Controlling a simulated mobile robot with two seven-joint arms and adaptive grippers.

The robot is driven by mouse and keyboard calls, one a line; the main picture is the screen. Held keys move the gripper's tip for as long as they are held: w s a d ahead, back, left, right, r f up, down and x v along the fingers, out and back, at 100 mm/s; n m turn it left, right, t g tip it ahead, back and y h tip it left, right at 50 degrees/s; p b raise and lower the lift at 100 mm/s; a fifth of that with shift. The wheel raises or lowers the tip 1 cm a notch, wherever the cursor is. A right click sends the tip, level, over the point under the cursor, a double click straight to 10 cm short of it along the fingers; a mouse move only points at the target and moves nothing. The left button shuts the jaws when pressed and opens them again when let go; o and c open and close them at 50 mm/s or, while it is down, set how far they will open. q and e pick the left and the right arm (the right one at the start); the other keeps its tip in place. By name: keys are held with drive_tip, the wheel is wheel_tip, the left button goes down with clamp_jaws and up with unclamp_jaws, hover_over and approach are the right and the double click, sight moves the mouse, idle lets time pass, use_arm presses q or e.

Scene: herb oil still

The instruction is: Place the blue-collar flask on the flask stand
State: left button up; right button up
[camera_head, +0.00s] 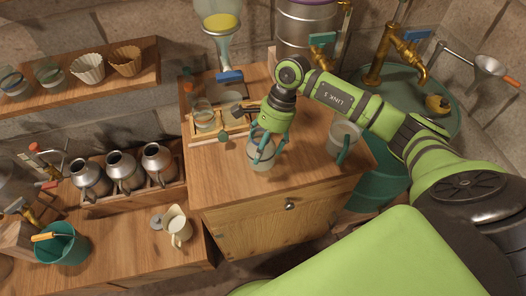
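My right gripper (268,137) points down over the top of the wooden cabinet, with its fingers around the upper part of a clear glass vessel (262,159). A teal part shows on that vessel. The fingers partly hide it, so I cannot tell whether they press on it or whether it is the blue-collar flask. A glass flask with a bluish band (12,82) stands on the upper left shelf. A wooden stand (222,134) at the cabinet's back left has small glass vessels (203,116) in it. My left gripper is not in view.
A glass jug (343,136) with a teal handle stands right of my gripper. A hanging glass funnel (222,38) with yellow liquid is behind the stand. Brass taps (406,51) stand over a green basin at right. The cabinet's front top (235,190) is clear.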

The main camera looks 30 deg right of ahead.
drive_tip(key=shift+s+d+r+b, duration=2.15)
drive_tip(key=shift+s+d+r, duration=1.05)
drive_tip(key=shift+s+r, duration=1.4)
drive_tip(key=w+a+f+n+g+h, duration=0.1)
drive_tip(key=w+a+n+g+h, duration=0.2)
drive_tip(key=a+n, duration=0.7)
drive_tip(key=w+n+h, duration=0.1)
drive_tip(key=n, duration=0.4)
drive_tip(key=shift+f+n, duration=0.3)
drive_tip(key=shift+s+f+g, duration=0.1)
drive_tip(key=shift+g, duration=0.2)
